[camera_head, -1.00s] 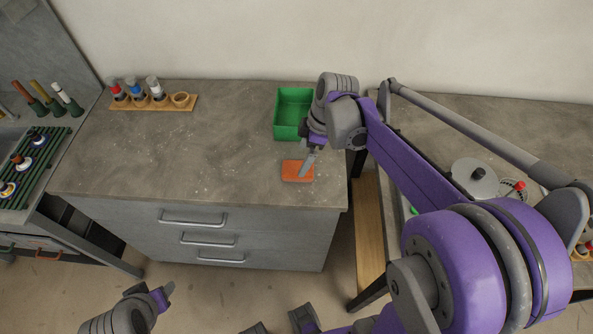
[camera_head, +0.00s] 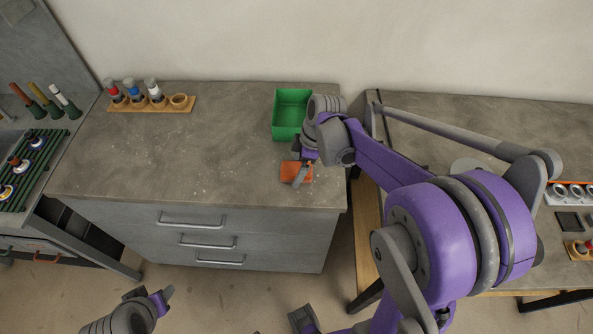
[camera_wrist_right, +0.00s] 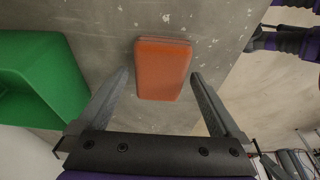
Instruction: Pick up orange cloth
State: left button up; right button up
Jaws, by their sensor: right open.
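The orange cloth (camera_head: 288,171) is a small folded block lying flat on the grey counter near its front right corner. In the right wrist view the cloth (camera_wrist_right: 163,68) lies ahead, between the lines of the two fingers. My right gripper (camera_head: 300,176) is over the cloth in the head view and hides part of it. In the wrist view the right gripper (camera_wrist_right: 160,82) is open, with a finger on each side of the cloth and gaps showing. My left gripper (camera_head: 166,294) is low at the bottom left, away from the counter; its jaw opening is unclear.
A green bin (camera_head: 293,108) stands just behind the cloth, close to my right wrist. A wooden rack (camera_head: 150,104) with several bottles is at the back left. The counter's middle (camera_head: 200,150) is clear. A second table (camera_head: 450,125) stands to the right.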

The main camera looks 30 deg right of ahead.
aim_at(298, 169)
jog(key=shift+f, duration=0.15)
dwell(0.3)
jog(key=c, duration=1.4)
jog(key=shift+r, duration=0.6)
notch_tip(298, 169, up, 9)
jog(key=shift+r+p, duration=0.15)
jog(key=shift+p, duration=0.35)
